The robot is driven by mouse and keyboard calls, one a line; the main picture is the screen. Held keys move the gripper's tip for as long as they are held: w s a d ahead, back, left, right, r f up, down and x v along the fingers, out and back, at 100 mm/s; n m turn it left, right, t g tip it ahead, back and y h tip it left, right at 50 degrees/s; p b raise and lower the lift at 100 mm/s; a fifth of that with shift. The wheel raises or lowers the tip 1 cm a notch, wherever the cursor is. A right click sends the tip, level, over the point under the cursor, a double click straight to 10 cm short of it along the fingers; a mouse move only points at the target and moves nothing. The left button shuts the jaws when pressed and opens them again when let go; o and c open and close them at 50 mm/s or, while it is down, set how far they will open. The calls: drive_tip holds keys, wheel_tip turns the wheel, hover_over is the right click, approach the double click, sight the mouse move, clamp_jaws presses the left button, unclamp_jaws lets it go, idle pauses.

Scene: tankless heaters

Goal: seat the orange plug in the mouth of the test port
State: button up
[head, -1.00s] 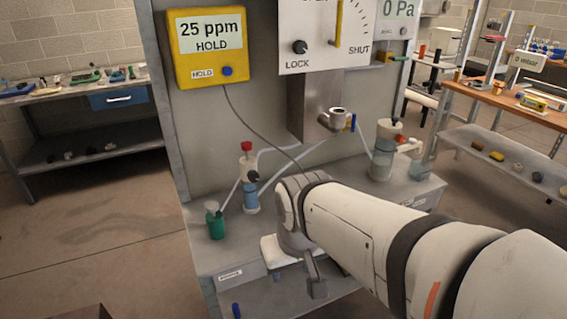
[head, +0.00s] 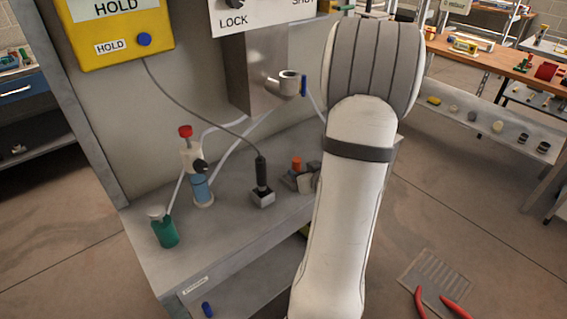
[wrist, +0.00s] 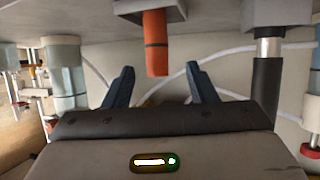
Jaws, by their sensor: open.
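The orange plug (head: 297,163) stands upright in a small grey holder on the bench, left of my arm in the head view. In the wrist view, which looks inverted, the orange plug (wrist: 156,45) hangs from the grey holder (wrist: 130,7). My gripper (wrist: 159,68) is open, with its two dark blue fingers apart and gaps on both sides of the plug. The fingers do not appear to touch it. The test port (head: 289,76) is a metal elbow with an open, upward mouth on the panel's grey box, above the plug.
A black probe (head: 261,172) on a cable stands left of the plug. A red-capped bottle (head: 198,180) and green bottle (head: 164,229) stand farther left, with tubing behind. The bench front between them is clear. The yellow meter (head: 118,30) hangs above.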

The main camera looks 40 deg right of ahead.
sight(294, 164)
drive_tip(key=shift+w+d+f, duration=0.25)
drive_tip(key=shift+w+f, duration=0.05)
drive_tip(key=shift+w, duration=0.2)
drive_tip(key=x, duration=0.6)
drive_tip(key=shift+w+d+f, duration=0.1)
drive_tip(key=shift+w, duration=0.25)
drive_tip(key=shift+c, duration=0.4)
drive_tip(key=c, duration=1)
